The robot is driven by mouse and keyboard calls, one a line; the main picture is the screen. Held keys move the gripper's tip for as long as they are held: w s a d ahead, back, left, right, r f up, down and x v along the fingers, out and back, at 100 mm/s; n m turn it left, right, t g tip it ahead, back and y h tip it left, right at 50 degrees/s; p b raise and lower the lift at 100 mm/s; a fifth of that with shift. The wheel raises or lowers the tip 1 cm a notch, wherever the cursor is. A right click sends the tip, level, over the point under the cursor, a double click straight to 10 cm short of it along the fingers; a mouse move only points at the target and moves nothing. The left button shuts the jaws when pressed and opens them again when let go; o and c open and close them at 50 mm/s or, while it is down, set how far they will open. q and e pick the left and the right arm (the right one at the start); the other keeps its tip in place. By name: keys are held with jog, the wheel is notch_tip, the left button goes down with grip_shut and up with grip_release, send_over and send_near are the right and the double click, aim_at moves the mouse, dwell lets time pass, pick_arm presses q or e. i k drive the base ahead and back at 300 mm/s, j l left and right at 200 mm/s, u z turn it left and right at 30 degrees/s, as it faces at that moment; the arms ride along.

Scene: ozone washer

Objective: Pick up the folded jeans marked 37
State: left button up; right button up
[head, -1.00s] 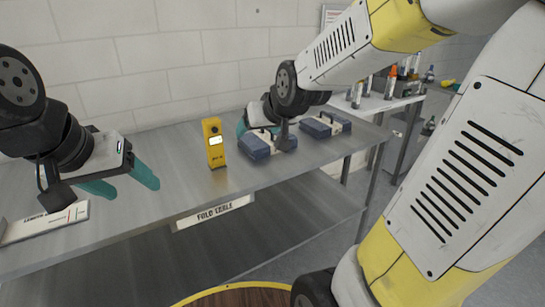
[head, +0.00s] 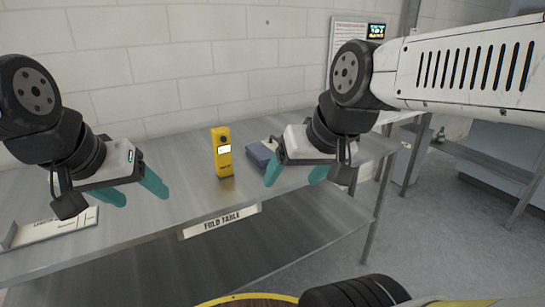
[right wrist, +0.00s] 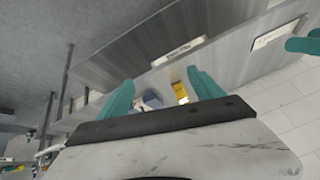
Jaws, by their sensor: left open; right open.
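A folded blue pair of jeans (head: 258,156) lies on the steel fold table, partly hidden by my right gripper. It also shows small between the fingers in the right wrist view (right wrist: 151,101). No number can be read on it. A second folded pair, seen earlier to its right, is hidden behind my right gripper in the head view. My right gripper (head: 294,178) is open and empty, with teal fingers pointing down in front of the jeans and apart from them. My left gripper (head: 139,193) is open and empty above the left part of the table.
A yellow handheld device (head: 223,154) stands upright on the fold table (head: 200,200), left of the jeans. A white label plate (head: 55,226) lies at the table's left. A wall and notice (head: 350,33) are behind.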

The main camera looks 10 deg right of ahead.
aim_at(261, 152)
jog(key=i+l+u, duration=0.15)
jog(key=i, duration=0.3)
jog(key=i+l+u, duration=0.2)
jog(key=i, duration=0.3)
jog(key=l, duration=0.1)
